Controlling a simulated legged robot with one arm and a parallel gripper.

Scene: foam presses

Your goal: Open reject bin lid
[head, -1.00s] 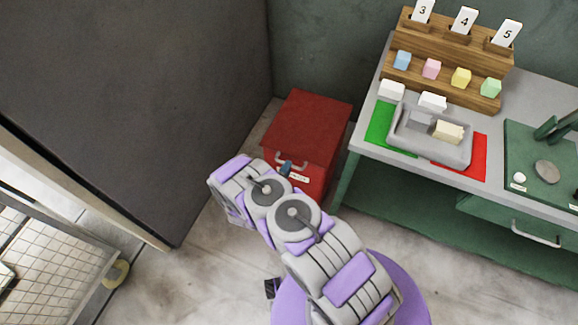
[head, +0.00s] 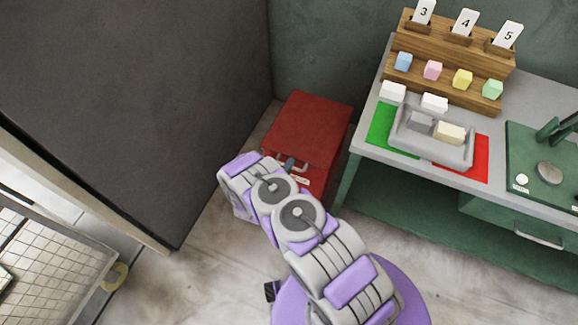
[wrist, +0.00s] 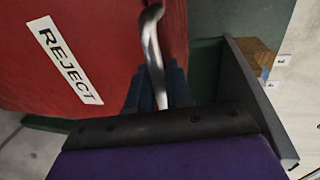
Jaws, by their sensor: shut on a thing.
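The red reject bin (head: 312,125) stands on the floor against the back wall, left of the workbench. Its lid looks closed in the head view. In the wrist view the red face (wrist: 100,25) carries a white label (wrist: 64,60) reading REJECT. A metal handle (wrist: 152,45) runs down between the blue fingers of my gripper (wrist: 158,90), which is shut on it. In the head view my gripper (head: 288,165) is at the bin's front by the handle, and my arm partly hides the bin's front.
The grey workbench (head: 540,95) on the right holds a wooden rack (head: 450,70) with coloured foam blocks, a grey tray (head: 460,155), and green and red mats. A large dark panel (head: 150,90) stands on the left. Bare floor (head: 190,285) lies in front of the bin.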

